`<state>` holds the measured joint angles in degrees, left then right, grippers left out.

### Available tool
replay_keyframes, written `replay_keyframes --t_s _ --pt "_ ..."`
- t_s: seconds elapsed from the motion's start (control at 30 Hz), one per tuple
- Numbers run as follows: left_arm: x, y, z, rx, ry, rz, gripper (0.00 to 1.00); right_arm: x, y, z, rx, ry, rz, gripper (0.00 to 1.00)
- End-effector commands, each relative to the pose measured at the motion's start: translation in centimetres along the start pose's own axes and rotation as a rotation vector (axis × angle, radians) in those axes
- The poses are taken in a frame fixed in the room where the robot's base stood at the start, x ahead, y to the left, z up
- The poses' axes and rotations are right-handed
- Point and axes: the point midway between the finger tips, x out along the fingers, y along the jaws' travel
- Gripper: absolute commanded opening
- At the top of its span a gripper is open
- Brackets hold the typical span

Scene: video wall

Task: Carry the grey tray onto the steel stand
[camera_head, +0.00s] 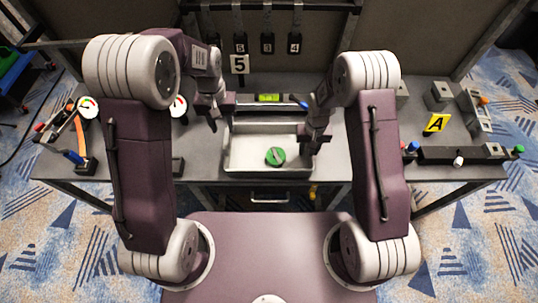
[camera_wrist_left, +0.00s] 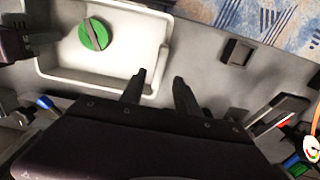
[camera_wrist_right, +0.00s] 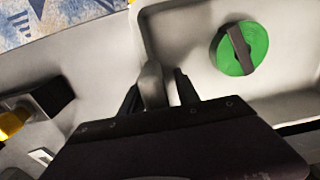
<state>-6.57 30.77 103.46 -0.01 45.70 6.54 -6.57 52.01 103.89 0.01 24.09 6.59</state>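The grey tray (camera_head: 233,160) is a shallow rectangular box on the bench, in front of me. A round green piece with a grey bar (camera_head: 275,156) lies in it. My left gripper (camera_head: 221,115) is at the tray's left wall; in the left wrist view its fingers (camera_wrist_left: 160,82) stand apart, one inside and one outside the wall. My right gripper (camera_head: 311,143) is at the right wall; its fingers (camera_wrist_right: 157,85) stand apart on either side of the wall. I cannot tell surely which thing is the steel stand; a grey metal bracket (camera_head: 474,110) stands far right.
Behind the tray lies a level with a green window (camera_head: 268,97). Gauges and tools (camera_head: 88,107) fill the left side. A yellow "A" sign (camera_head: 437,123), a grey block (camera_head: 438,93) and a dark bar (camera_head: 455,155) are on the right.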

Motion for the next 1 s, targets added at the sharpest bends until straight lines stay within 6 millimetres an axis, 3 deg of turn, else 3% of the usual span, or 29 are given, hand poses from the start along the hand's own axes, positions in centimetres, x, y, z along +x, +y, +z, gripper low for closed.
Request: replay_keyframes --t_s 0.1,0.33,0.7,0.83,1.0 --pt "-1.2 0.0 0.0 0.0 0.001 0.0 0.38 0.0 0.0 0.0 0.0 0.0 0.0 0.38" --pt "-1.4 0.0 0.0 0.0 -0.001 0.0 0.38 -0.6 0.0 -0.1 0.0 0.003 0.0 0.38" --pt "-1.4 0.0 0.0 0.0 -0.001 0.0 0.38 -9.3 0.0 -0.1 0.0 0.005 -0.001 0.38" --pt "-1.4 0.0 0.0 0.0 -0.001 0.0 0.38 -11.2 0.0 -0.1 0.0 0.003 0.0 0.38" --pt "-1.4 0.0 0.0 0.0 -0.001 0.0 0.38 -12.0 0.0 0.0 0.0 0.0 0.0 0.38"
